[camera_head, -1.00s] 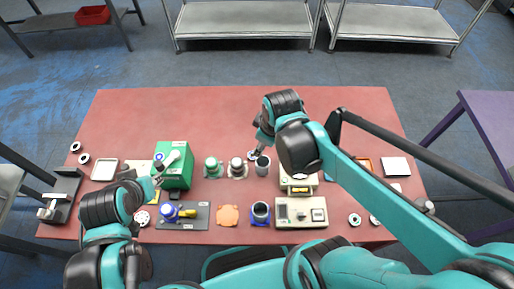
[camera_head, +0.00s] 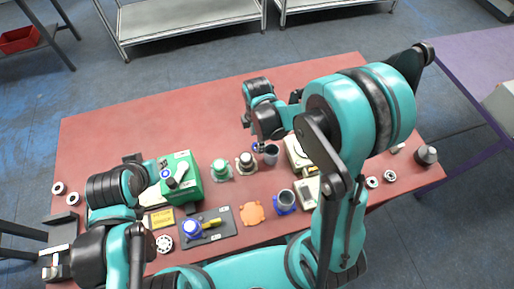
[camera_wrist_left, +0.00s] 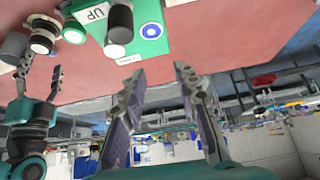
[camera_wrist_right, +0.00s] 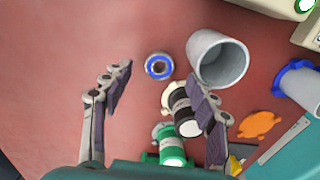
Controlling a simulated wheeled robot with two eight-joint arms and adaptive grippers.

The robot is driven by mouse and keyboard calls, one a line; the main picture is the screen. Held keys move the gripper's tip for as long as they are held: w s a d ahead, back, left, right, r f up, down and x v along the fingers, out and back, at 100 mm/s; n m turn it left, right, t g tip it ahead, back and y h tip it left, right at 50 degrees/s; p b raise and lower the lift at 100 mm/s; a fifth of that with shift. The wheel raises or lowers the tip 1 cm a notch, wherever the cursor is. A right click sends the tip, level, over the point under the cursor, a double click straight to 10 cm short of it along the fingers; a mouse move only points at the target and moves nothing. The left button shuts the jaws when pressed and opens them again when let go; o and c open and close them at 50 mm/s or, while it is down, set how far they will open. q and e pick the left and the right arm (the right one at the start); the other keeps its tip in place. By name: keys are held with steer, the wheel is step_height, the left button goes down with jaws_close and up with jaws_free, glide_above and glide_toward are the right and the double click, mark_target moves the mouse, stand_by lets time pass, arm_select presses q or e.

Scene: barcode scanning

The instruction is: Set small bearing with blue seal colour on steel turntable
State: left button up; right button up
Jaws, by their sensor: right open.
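A small bearing with a blue seal (camera_wrist_right: 158,67) lies flat on the red table in the right wrist view, beside a grey cup (camera_wrist_right: 220,62). In the head view the bearing (camera_head: 255,147) is small and partly hidden. My right gripper (camera_wrist_right: 157,100) is open and empty, its fingers spread on either side of the bearing's line of sight, apart from it. My left gripper (camera_wrist_left: 157,85) is open and empty near the green box (camera_wrist_left: 140,42).
An orange plate (camera_head: 252,212), a blue-based cup (camera_head: 285,202) and a dark plate with a blue and yellow part (camera_head: 208,228) lie near the front. The table's back left is clear (camera_head: 150,125).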

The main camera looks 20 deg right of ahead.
step_height(320, 180, down, 3)
steer(key=shift+f+b, duration=0.1)
steer(key=shift+b, duration=0.35)
jaws_close()
